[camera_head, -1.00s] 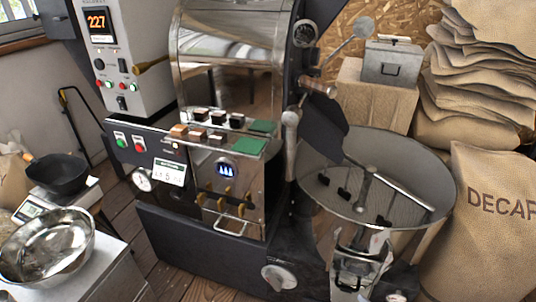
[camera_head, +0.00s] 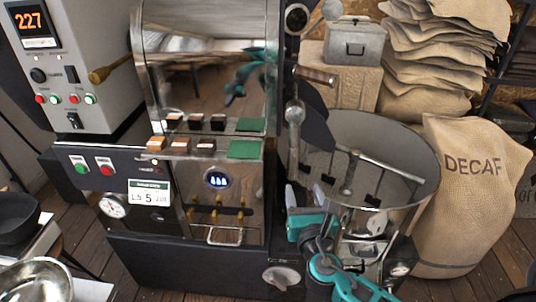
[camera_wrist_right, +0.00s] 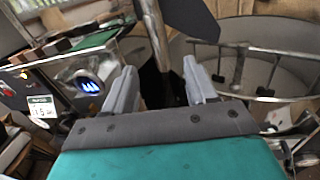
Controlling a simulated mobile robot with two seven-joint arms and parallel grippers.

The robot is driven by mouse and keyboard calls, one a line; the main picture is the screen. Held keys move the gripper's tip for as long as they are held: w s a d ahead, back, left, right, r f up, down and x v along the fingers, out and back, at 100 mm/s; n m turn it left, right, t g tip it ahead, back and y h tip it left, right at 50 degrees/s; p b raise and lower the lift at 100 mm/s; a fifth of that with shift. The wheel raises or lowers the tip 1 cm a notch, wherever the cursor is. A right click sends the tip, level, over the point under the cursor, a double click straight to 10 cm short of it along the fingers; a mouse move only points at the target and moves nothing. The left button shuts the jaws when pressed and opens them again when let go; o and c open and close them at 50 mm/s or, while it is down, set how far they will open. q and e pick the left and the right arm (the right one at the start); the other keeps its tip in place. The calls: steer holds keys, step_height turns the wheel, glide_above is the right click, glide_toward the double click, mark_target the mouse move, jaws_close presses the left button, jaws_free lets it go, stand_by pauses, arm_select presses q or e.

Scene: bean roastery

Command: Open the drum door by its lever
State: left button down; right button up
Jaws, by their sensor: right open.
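The metal lever (camera_head: 294,135) with a rounded grey knob hangs down on the front of the dark roaster drum housing, left of the round cooling tray. A dark plate (camera_head: 316,125), perhaps the drum door, stands just beside it. My right gripper (camera_head: 309,194) is open and empty, below the lever's lower end, with its fingers pointing up toward it. In the right wrist view a metal rod (camera_wrist_right: 156,38), apparently the lever, runs down ahead of the gap between the open fingers (camera_wrist_right: 160,92); I cannot tell whether they touch. My left gripper is out of view.
The cooling tray (camera_head: 420,190) with its stirring arms stands right of the gripper. A wooden handle (camera_head: 316,75) sticks out above the lever. The roaster's control panel (camera_head: 85,165) is at left. A DECAF sack (camera_head: 470,215) stands at right.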

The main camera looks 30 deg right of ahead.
mark_target(294, 161)
steer(key=shift+n, duration=0.3)
steer(key=x, duration=1.3)
steer(key=shift+w+r+b, duration=0.15)
steer(key=shift+r+b, duration=0.2)
jaws_close()
